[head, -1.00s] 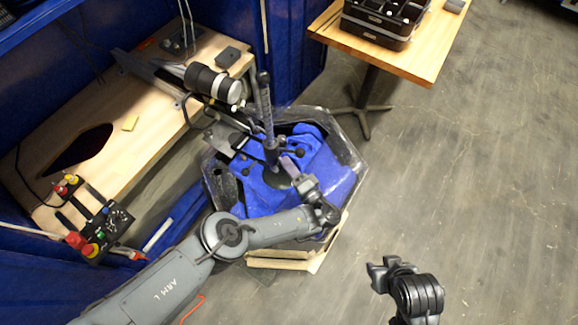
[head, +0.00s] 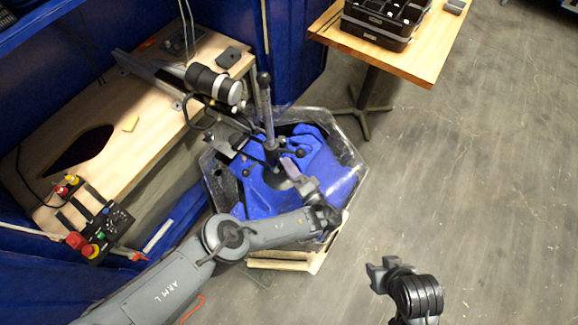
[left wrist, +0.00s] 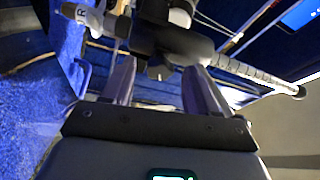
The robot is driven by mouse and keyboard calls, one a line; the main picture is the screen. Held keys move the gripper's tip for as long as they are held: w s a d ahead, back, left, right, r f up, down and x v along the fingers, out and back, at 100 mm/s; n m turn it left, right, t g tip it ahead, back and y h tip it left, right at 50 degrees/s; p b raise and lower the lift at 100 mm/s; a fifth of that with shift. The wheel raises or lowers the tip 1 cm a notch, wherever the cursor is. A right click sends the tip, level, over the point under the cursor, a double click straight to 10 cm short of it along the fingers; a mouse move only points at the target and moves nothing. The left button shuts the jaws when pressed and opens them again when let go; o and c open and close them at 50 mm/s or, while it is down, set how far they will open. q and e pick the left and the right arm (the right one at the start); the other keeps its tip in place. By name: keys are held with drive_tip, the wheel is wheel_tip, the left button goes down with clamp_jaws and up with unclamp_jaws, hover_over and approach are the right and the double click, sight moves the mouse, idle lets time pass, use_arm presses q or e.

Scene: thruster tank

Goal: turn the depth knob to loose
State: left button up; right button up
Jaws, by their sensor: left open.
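My left gripper (head: 290,165) reaches over the tank from the lower left, among black machine parts above the blue tank floor. In the left wrist view its two fingers (left wrist: 160,85) stand apart, with a dark rounded part (left wrist: 160,68) just beyond and between the tips. I cannot tell whether they touch it, or whether it is the depth knob. A ribbed post (head: 266,110) stands beside the gripper; it also shows in the left wrist view (left wrist: 250,75). My right gripper (head: 380,268) hangs over the bare floor, away from the tank; its finger opening is unclear.
The tank's clear rim (head: 352,150) surrounds the blue floor. A black cylinder (head: 213,84) sits above its back-left edge. A wooden bench (head: 140,135) with a control box (head: 103,228) stands left. A table (head: 410,60) with a black case stands at upper right. The right-hand floor is clear.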

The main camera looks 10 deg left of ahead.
use_arm(q)
drive_tip(key=v, duration=1)
drive_tip(key=shift+d, duration=0.1)
drive_tip(key=shift+s, duration=0.1)
